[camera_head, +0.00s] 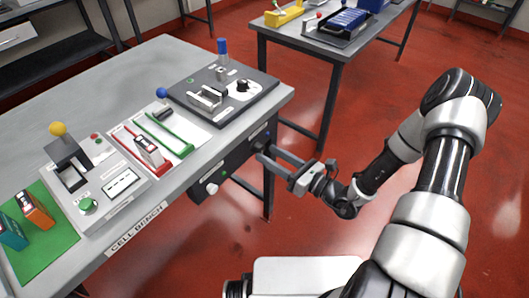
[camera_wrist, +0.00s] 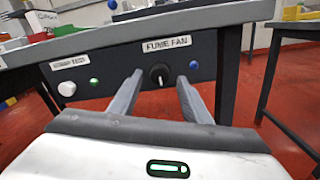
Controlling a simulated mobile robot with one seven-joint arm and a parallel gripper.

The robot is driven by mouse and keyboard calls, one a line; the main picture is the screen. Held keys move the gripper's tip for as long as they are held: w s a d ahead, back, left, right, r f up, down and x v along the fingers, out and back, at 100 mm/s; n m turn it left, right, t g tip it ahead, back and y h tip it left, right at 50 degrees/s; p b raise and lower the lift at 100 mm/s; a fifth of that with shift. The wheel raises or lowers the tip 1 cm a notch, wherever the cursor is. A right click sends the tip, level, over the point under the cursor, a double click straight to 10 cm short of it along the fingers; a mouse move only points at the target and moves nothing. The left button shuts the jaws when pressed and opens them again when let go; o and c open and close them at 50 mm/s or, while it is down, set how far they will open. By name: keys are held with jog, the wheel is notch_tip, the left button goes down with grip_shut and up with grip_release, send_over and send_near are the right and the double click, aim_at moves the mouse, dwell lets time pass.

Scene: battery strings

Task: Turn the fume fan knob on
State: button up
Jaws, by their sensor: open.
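The fume fan knob (camera_wrist: 159,74) is a round black knob with a light pointer mark, on the dark front panel (camera_wrist: 120,75) under the bench top. The "FUME FAN" label (camera_wrist: 167,44) is above it. The mark looks close to upright, but which way it points is too small to tell. My gripper (camera_wrist: 160,82) is open, with one finger on each side of the knob in the wrist view. Contact is not visible. In the head view my gripper (camera_head: 265,152) reaches the panel from the right, and its fingertips hide the knob.
A blue lamp (camera_wrist: 193,65) is right of the knob. A white button (camera_wrist: 67,88) and a green one (camera_wrist: 94,82) are further left. The bench top (camera_head: 140,65) overhangs the panel. A second table (camera_head: 345,50) stands behind. The red floor to the right is clear.

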aim_at(258, 148)
jog(key=shift+x, duration=1.5)
jog(key=shift+c, duration=0.4)
jog(key=c, duration=1)
jog(key=shift+o, duration=0.2)
